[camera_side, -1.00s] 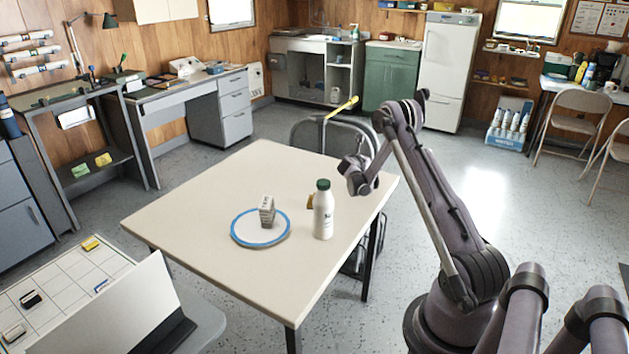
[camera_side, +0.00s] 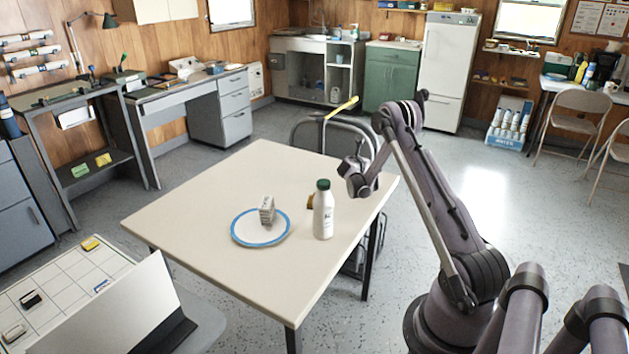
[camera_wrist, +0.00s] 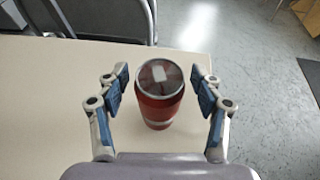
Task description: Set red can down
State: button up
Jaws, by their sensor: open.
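My gripper (camera_wrist: 161,85) is open, with one finger on each side of the can. A gap shows between the can and each finger. In the side view my gripper (camera_side: 358,182) is over the right part of the tabletop, and I cannot make out the can there.
A white bottle with a green cap (camera_side: 323,212) stands left of my gripper, with a small brown object (camera_side: 310,202) partly behind it. A blue-rimmed plate (camera_side: 245,240) holds a small grey-white block (camera_side: 267,211). A chair (camera_side: 335,135) stands behind the table. The near tabletop is clear.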

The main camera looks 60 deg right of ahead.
jog(key=v, duration=1.1)
jog(key=shift+a+r, duration=0.15)
jog(key=shift+a, duration=0.2)
jog(key=w+a+r+m+t+y, duration=0.25)
jog(key=a+r+m, duration=0.3)
jog(key=a, duration=0.55)
jog(key=w+a+r+m+t+y, duration=0.2)
jog(key=a+r+m+y, duration=0.3)
jog(key=a, duration=0.7)
jog(key=s+a+m+y, duration=0.2)
jog(key=s+a+m, duration=0.1)
jog(key=a, duration=0.4)
jog(key=s+a+m+y, duration=0.2)
jog(key=s+a+m, duration=0.1)
jog(key=s+a, duration=0.3)
jog(key=s+a+r+m+y, duration=0.1)
jog(key=s+a+m+y, duration=0.1)
jog(key=a, duration=0.8)
jog(key=s+m, duration=0.1)
jog(key=s, duration=0.1)
jog(key=shift+s+t, duration=0.35)
jog(key=shift+a+r, duration=0.1)
